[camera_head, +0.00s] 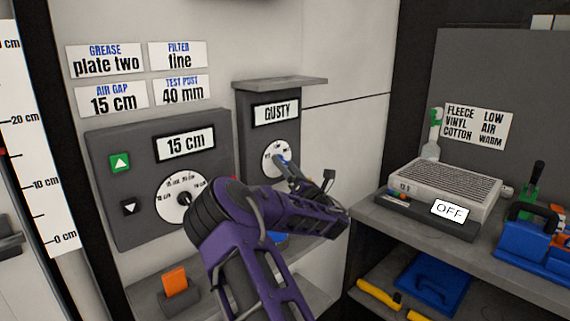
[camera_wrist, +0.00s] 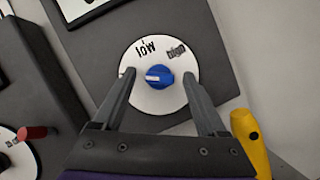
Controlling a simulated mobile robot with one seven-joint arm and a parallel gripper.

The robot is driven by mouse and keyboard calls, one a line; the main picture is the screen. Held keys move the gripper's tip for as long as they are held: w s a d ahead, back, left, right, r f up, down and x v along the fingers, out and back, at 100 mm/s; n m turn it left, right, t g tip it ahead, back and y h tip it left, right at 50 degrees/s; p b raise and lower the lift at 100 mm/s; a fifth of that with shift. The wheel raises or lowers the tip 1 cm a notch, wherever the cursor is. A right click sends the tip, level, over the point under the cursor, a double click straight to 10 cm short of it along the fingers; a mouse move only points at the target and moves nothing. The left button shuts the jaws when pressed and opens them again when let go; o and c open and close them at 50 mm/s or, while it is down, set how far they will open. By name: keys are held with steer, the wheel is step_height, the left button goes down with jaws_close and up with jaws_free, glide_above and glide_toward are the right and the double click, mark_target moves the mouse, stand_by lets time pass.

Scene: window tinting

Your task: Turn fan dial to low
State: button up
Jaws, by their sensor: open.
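The fan dial is a round white plate (camera_head: 273,160) on a dark grey panel below the "GUSTY" display (camera_head: 276,113). In the wrist view a blue knob (camera_wrist: 159,77) sits at the middle of the white plate, with "low" printed above it and "high" at upper right. A pale mark on the knob points left. My gripper (camera_wrist: 156,84) is open, with one finger on each side of the knob and a gap to it on both sides. In the head view my arm partly hides the dial, and the knob is mostly covered.
A panel with a "15 cm" display (camera_head: 186,145) and another dial (camera_head: 181,198) stands left of my arm. A small shelf (camera_head: 279,82) juts out above the fan panel. A grey bench with a heater-like box (camera_head: 446,185) and an "OFF" display (camera_head: 449,210) is on the right.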

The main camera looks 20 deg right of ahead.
steer(key=shift+w+r, duration=0.15)
steer(key=shift+w, duration=0.25)
steer(key=shift+c, duration=0.3)
jaws_close()
steer(key=shift+m, duration=0.3)
steer(key=m+h, duration=0.1)
steer(key=m, duration=0.2)
steer(key=m+g+h+b, duration=0.1)
steer(key=m, duration=0.2)
steer(key=shift+a+r+m+h, duration=0.1)
steer(key=shift+m+h, duration=0.2)
steer(key=m+g+h, duration=0.1)
steer(key=m, duration=0.2)
steer(key=shift+m, duration=0.3)
steer(key=shift+m+g+p, duration=0.3)
steer(key=shift+m+g, duration=0.4)
steer(key=shift+m, duration=0.8)
